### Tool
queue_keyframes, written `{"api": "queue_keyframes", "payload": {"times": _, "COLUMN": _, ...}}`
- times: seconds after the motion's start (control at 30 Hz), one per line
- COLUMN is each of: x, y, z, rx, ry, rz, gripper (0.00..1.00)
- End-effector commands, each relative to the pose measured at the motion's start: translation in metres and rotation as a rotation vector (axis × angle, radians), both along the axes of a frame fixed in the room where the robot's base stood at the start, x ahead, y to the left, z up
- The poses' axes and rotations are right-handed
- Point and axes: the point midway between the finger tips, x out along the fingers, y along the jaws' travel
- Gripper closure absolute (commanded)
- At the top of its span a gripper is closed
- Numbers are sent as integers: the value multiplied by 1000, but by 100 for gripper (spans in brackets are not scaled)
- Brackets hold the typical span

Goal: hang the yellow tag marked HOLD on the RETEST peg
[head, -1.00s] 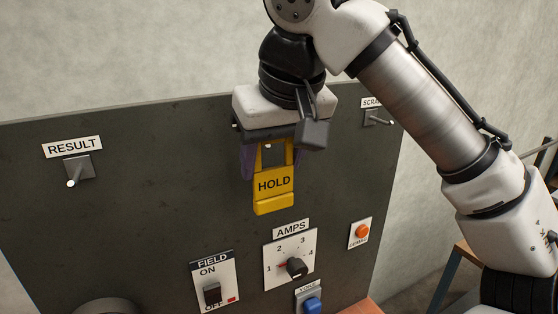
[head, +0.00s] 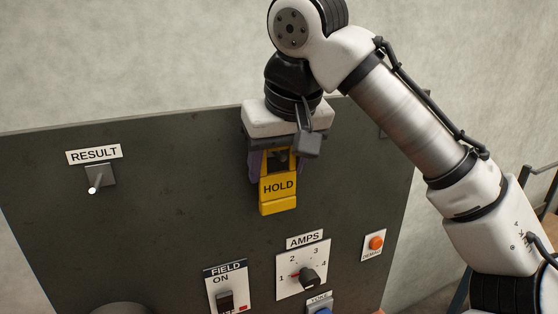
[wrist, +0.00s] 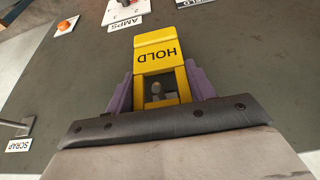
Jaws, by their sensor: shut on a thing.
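The yellow HOLD tag (head: 278,190) hangs upright from my gripper (head: 276,164), in front of the dark panel. My gripper's purple fingers are shut on the tag's two sides; the wrist view shows them at either side of the tag (wrist: 160,55). A grey peg (wrist: 157,90) shows through the tag's window in the wrist view. I cannot tell whether the peg's tip is through the window or still behind it. No RETEST label is readable; my gripper covers the panel above the tag.
The RESULT peg (head: 96,186) stands empty at left. The SCRAP peg (wrist: 22,127) shows at the left of the wrist view. Below the tag are the AMPS knob (head: 308,276), the FIELD switch (head: 225,300) and an orange button (head: 376,243). The panel between RESULT and the tag is bare.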

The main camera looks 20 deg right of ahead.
Motion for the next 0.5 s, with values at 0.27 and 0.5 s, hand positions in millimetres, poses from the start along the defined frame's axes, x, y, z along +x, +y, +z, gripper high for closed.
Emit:
{"api": "queue_keyframes", "payload": {"times": 0.27, "x": 0, "y": 0, "z": 0, "rx": 0, "ry": 0, "rz": 0, "gripper": 68}}
{"api": "queue_keyframes", "payload": {"times": 0.5, "x": 0, "y": 0, "z": 0, "rx": 0, "ry": 0, "rz": 0, "gripper": 41}}
